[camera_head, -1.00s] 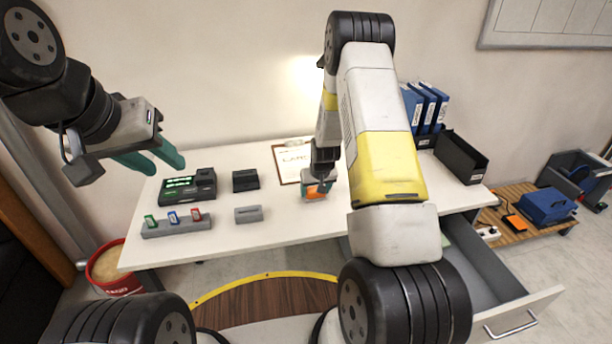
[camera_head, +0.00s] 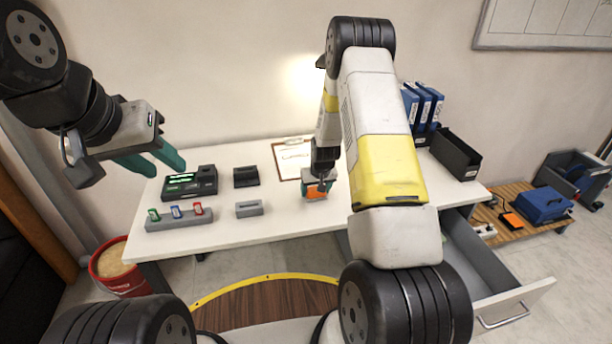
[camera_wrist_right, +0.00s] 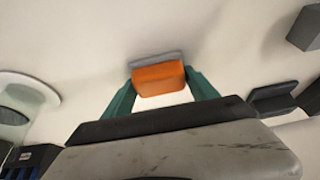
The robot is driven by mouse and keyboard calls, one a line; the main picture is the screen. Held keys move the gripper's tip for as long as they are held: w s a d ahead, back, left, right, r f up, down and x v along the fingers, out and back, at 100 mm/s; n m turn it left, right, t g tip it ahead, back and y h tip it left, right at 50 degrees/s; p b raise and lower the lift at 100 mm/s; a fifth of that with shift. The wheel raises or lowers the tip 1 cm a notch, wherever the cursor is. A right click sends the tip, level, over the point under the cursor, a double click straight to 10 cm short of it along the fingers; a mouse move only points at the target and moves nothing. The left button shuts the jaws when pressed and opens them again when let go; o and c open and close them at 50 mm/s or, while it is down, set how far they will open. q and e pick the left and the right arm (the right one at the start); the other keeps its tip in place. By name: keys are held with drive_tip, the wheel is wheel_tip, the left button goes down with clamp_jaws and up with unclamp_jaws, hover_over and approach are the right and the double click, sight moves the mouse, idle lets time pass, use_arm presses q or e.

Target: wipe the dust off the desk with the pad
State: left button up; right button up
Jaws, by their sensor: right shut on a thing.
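The pad is an orange block with a grey layer beneath. In the head view the pad (camera_head: 316,192) is on or just above the white desk (camera_head: 280,222), in front of the clipboard. My right gripper (camera_head: 318,184) is shut on it from above. In the right wrist view the pad (camera_wrist_right: 158,78) sits between the green fingers of my right gripper (camera_wrist_right: 160,88), its grey side toward the desk. I cannot make out dust on the desk. My left gripper (camera_head: 160,165) is open and empty, raised above the desk's left end.
A black device (camera_head: 190,183), a rack with several coloured pieces (camera_head: 180,219), a black holder (camera_head: 246,177) and a grey block (camera_head: 249,208) stand left of the pad. A clipboard (camera_head: 291,158) lies behind it. Binders (camera_head: 424,108) and a black tray (camera_head: 455,155) stand right. An open drawer (camera_head: 510,306) juts out front right.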

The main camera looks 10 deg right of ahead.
drive_tip(key=shift+w+r, duration=0.15)
drive_tip(key=shift+r, duration=0.4)
drive_tip(key=shift+w+r, duration=0.15)
drive_tip(key=shift+r, duration=0.35)
drive_tip(key=shift+s+r, duration=0.1)
drive_tip(key=shift+r, duration=2.8)
